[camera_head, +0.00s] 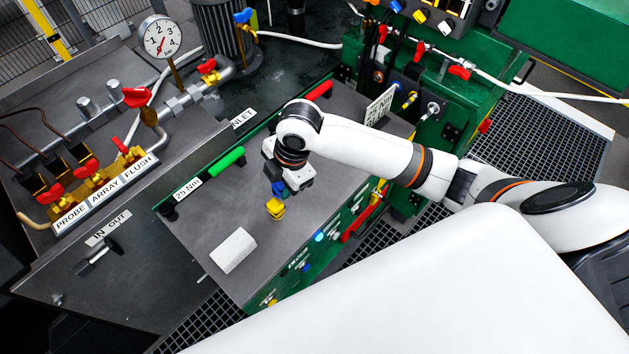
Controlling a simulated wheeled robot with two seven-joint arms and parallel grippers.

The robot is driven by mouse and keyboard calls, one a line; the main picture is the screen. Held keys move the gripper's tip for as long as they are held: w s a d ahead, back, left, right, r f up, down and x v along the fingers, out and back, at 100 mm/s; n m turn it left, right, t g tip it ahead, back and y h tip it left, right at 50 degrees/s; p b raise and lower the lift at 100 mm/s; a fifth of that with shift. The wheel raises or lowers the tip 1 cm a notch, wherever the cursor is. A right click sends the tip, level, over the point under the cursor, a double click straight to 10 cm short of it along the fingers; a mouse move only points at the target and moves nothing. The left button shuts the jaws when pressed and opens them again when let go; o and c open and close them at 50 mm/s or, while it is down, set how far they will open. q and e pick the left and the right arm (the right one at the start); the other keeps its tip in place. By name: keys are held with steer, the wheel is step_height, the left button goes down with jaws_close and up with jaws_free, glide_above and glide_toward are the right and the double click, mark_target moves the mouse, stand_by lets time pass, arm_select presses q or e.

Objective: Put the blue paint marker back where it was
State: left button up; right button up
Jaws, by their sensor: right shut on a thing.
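My right gripper (285,182) is over the grey top of the green cabinet, pointing down, shut on a small blue thing that looks like the blue paint marker (279,188). Only a short blue part of it shows; the gripper hides the rest. A small yellow object (275,208) is just below the blue part in the picture; I cannot tell whether they touch. My left gripper is not in view.
On the grey top (285,245) lie a white block (233,250), a green-handled tool (227,162) by a "25 Nm" label and a red-handled tool (318,91). A pipe bench with red valves and a gauge (161,37) stands left. The top's front middle is clear.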

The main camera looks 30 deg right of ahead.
steer(key=w+d+r+n+g+h+b, duration=0.1)
steer(key=w+d+r+n+g+h, duration=0.15)
steer(key=d, duration=0.75)
steer(key=shift+m+t, duration=0.35)
steer(key=shift+t, duration=0.1)
steer(key=f, duration=0.9)
steer(key=shift+w+a, duration=0.1)
steer(key=shift+w, duration=0.2)
steer(key=o, duration=0.9)
step_height(320, 180, up, 12)
steer(key=shift+r+b, duration=0.1)
steer(key=shift+b, duration=0.2)
